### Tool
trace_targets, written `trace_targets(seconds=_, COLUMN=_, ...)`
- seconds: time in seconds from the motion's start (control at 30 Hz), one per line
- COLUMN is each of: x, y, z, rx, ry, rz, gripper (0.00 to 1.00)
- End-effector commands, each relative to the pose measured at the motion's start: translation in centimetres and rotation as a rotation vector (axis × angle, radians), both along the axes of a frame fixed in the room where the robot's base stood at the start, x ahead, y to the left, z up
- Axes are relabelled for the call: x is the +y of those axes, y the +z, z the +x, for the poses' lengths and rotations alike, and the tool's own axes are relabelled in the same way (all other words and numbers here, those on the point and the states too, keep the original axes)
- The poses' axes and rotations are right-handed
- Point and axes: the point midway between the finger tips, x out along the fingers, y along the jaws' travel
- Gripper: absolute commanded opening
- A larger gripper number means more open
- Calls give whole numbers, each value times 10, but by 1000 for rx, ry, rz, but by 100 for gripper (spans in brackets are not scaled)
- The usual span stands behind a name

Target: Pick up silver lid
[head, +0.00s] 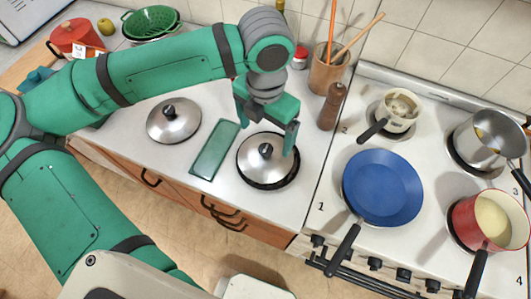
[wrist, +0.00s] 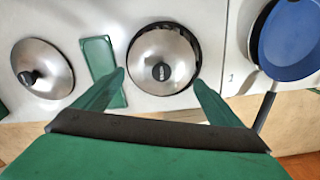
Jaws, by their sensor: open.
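Two silver lids with black knobs lie on the white counter. The right silver lid (head: 252,165) rests on a dark round base or pan and lies beneath my gripper (head: 267,126). The left silver lid (head: 186,121) lies directly on the counter, apart from my gripper. In the wrist view, the right lid (wrist: 150,52) shows between and beyond my gripper's open fingers (wrist: 158,82), with its knob near the middle. The left lid (wrist: 52,63) is at the left of that view. My gripper is open and holds nothing.
A green rectangular tray (head: 214,150) lies between the lids. A brown pepper mill (head: 331,107) and a utensil crock (head: 325,72) stand behind on the right. The stove holds a blue pan (head: 383,186), a red pot (head: 475,232) and steel pots. A green colander (head: 151,22) stands at the back left.

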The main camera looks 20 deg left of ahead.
Motion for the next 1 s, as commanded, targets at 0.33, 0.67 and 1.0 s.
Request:
trace_targets(seconds=0.33, x=-2, y=-29, z=-2, rx=0, ry=-2, rz=-3, gripper=89)
trace_targets(seconds=0.67, x=0, y=-68, z=-6, rx=0, ry=5, rz=-3, gripper=89)
trace_targets(seconds=1.0, x=1, y=-71, z=-6, rx=-1, ry=6, rz=-2, gripper=75)
